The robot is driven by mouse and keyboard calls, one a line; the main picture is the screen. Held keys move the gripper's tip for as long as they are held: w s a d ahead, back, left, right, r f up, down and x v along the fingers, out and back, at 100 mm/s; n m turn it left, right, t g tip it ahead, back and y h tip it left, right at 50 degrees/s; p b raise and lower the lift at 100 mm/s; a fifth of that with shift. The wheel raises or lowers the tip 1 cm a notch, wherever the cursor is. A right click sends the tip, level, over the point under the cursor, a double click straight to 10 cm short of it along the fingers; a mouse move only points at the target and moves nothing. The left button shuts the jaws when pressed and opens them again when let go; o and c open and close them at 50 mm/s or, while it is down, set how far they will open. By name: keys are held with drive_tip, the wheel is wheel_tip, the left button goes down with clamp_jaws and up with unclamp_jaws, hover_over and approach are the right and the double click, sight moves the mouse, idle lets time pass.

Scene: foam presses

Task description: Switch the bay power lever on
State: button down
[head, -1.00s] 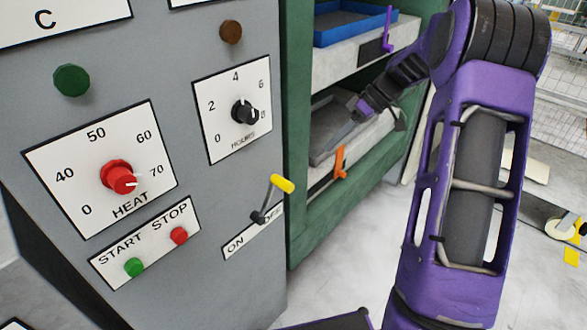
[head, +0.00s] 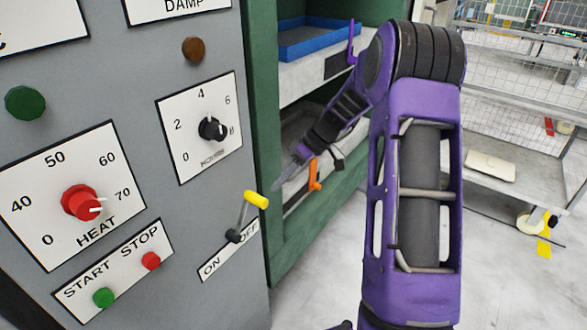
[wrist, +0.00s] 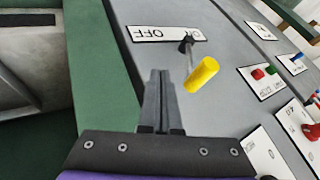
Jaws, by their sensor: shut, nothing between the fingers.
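The stem leans up and right, to the OFF side. In the wrist view the yellow handle (wrist: 202,75) is just right of my gripper (wrist: 160,75), whose fingers are shut with nothing between them; they look apart from the handle. In the head view my gripper (head: 278,186) is to the right of the handle, in front of the green press frame.
The grey panel also carries a red HEAT knob (head: 82,202), a black HOURS knob (head: 212,129), a green START button (head: 103,297) and a red STOP button (head: 151,261). The green press (head: 264,120) stands behind my gripper, with an orange handle (head: 314,174) nearby.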

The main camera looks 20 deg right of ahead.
drive_tip(key=shift+s+a+r, duration=0.2)
drive_tip(key=shift+s+a, duration=0.4)
drive_tip(key=shift+a, duration=0.2)
drive_tip(key=shift+s+a+r, duration=0.2)
drive_tip(key=shift+s+a, duration=0.35)
drive_tip(key=shift+a, duration=0.25)
drive_tip(key=shift+a, duration=0.1)
